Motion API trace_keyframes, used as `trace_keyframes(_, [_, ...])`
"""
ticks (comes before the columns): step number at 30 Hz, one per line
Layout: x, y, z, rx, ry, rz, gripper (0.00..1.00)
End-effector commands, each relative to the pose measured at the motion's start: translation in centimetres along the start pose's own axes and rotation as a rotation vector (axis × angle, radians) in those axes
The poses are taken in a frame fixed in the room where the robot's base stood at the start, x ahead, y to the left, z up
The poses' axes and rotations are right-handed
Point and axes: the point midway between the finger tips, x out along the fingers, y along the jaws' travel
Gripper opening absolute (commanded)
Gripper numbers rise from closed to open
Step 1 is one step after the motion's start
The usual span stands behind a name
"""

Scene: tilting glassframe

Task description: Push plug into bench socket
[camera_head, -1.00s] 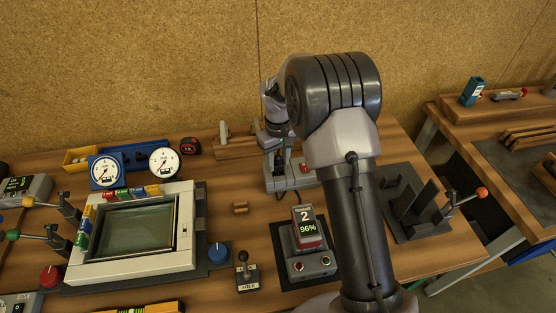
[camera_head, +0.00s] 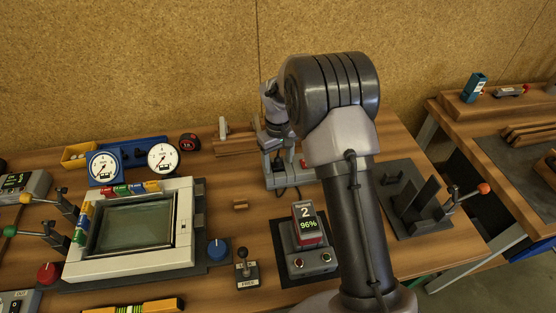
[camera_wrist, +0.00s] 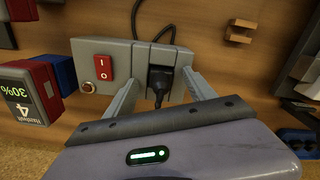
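The bench socket is a grey box with a red rocker switch; it stands at the back middle of the bench in the head view (camera_head: 275,183) and fills the upper middle of the wrist view (camera_wrist: 105,52). A black plug (camera_wrist: 160,78) with a black cable sits at the box's socket side, between my fingers. How deep it sits cannot be seen. My gripper (camera_wrist: 163,82) has its two fingers apart, one on each side of the plug, with narrow gaps visible. In the head view my gripper (camera_head: 279,154) is over the box, partly hidden by my arm.
A charger with a red battery (camera_head: 308,228) stands in front of the socket. A framed glass panel (camera_head: 140,225), gauges (camera_head: 162,158) and levers lie left. A dark bracket fixture (camera_head: 420,205) stands right.

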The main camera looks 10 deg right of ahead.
Motion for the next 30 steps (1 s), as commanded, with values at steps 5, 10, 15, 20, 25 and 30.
trace_keyframes(5, [-0.1,0.0,0.0,0.000,0.000,0.000,0.63])
trace_keyframes(10, [-3.2,0.0,-0.1,0.000,0.003,0.002,0.63])
trace_keyframes(15, [-9.2,0.0,-0.1,0.001,0.004,0.002,0.63])
trace_keyframes(20, [-14.0,0.0,-0.1,0.001,0.003,0.001,0.63])
trace_keyframes(25, [-16.8,0.0,0.0,0.000,0.001,0.000,0.63])
trace_keyframes(30, [-17.5,0.0,0.0,0.000,0.000,0.000,0.63])
